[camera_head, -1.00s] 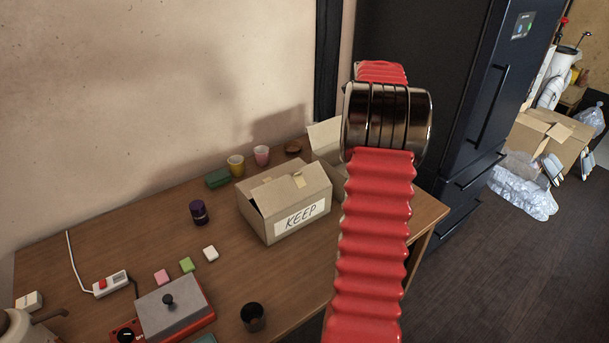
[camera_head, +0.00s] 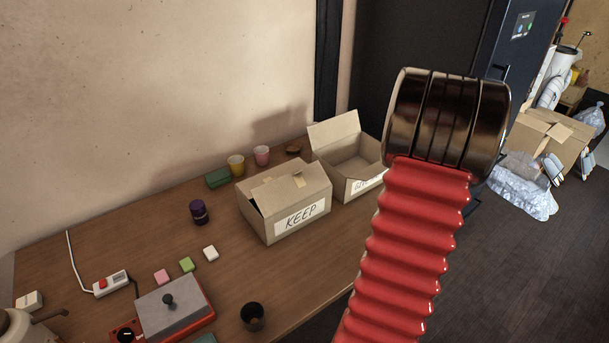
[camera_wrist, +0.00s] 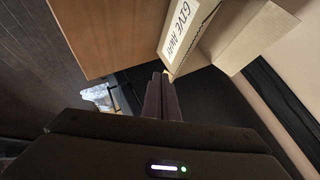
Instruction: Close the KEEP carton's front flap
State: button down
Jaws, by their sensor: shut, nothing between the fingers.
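The KEEP carton (camera_head: 285,222) stands on the wooden table in the head view, its label facing the front right. Its top flaps lie nearly flat over the opening, with a dark gap along the left edge and tan tape-like pieces on top. I cannot tell exactly how the front flap sits. In the wrist view my gripper (camera_wrist: 160,82) is shut and empty, its fingertips close by the GIVE AWAY carton (camera_wrist: 222,42); I cannot tell if they touch. The KEEP carton does not show in the wrist view. The head view shows my red arm, but not my fingers.
The open GIVE AWAY carton (camera_head: 341,181) stands right behind the KEEP carton, one flap raised. A black cup (camera_head: 252,318) stands in front. Table right of it is clear.

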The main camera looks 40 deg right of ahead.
jog(key=w+a+r+n+t+y, duration=0.1)
jog(key=w+a+n+t+y, duration=0.1)
jog(key=a+n, duration=0.4)
jog(key=w+a+r+n+t+y, duration=0.2)
jog(key=a+n, duration=0.4)
jog(key=a, duration=0.3)
jog(key=w+a+r+n+t+y, duration=0.2)
jog(key=w+a+n+t, duration=0.2)
jog(key=a+n+t, duration=0.2)
jog(key=shift+w+a+r+n, duration=0.2)
jog(key=shift+a+n, duration=0.4)
jog(key=shift+a, duration=0.25)
jog(key=shift+w, duration=0.1)
send_over(303, 191)
jog(key=s, duration=0.1)
notch_tip(303, 191, down, 4)
jog(key=shift+s+r, duration=0.15)
jog(key=shift+r, duration=0.05)
jog(key=shift+w+d+f, duration=0.15)
jog(key=shift+w+f, duration=0.3)
jog(key=shift+f, duration=0.15)
jog(key=shift+w, duration=0.2)
